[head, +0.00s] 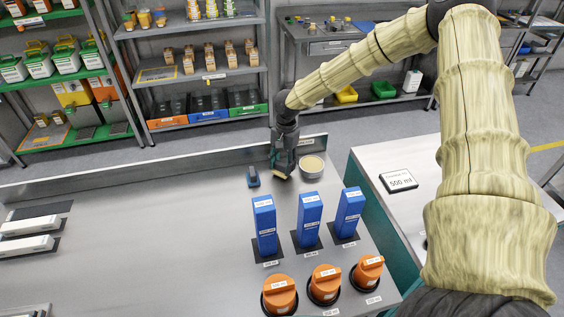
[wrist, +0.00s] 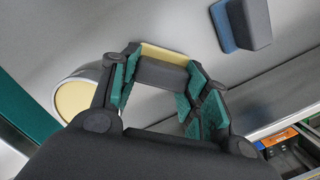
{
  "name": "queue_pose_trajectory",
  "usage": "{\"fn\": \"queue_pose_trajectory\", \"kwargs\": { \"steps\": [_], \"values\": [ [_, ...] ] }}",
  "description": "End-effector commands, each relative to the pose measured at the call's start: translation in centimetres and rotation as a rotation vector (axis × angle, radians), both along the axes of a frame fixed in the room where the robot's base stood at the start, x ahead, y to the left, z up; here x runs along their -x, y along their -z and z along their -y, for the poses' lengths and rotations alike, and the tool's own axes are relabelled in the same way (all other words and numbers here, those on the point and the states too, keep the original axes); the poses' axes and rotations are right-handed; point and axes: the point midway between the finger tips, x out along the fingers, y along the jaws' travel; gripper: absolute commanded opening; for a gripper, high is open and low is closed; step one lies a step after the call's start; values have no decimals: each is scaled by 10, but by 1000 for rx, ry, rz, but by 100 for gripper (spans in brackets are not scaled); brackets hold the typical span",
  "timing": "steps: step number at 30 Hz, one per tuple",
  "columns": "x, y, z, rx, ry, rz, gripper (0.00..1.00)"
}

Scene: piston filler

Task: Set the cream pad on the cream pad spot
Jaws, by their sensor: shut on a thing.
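The cream pad (wrist: 164,54) is a small dark block with a cream face along one edge. In the wrist view it sits between the green-lined fingers of my gripper (wrist: 158,84), which is shut on it. In the head view my gripper (head: 282,170) points down near the back of the grey bench, with the pad's cream edge (head: 280,175) just showing below it. I cannot tell whether the pad touches the bench.
A round metal container with a cream top (head: 312,165) stands close right of my gripper; a blue-and-dark pad (head: 253,177) lies close left. Blue boxes (head: 309,219) and orange knobs (head: 325,284) stand nearer. The bench's middle left is clear. A raised edge runs behind.

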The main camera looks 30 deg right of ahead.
Motion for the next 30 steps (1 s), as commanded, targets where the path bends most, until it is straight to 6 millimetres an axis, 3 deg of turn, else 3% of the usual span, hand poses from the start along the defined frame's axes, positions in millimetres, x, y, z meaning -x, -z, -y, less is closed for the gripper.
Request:
{"fn": "queue_pose_trajectory", "kwargs": {
  "steps": [14, 15, 18, 30],
  "values": [
    [0, 9, 0, 0, 0, 0, 27],
    [0, 9, 0, 0, 0, 1, 49],
    [0, 9, 0, 0, 0, 0, 67],
    [0, 5, 0, 0, 0, 1, 67]
  ]
}}
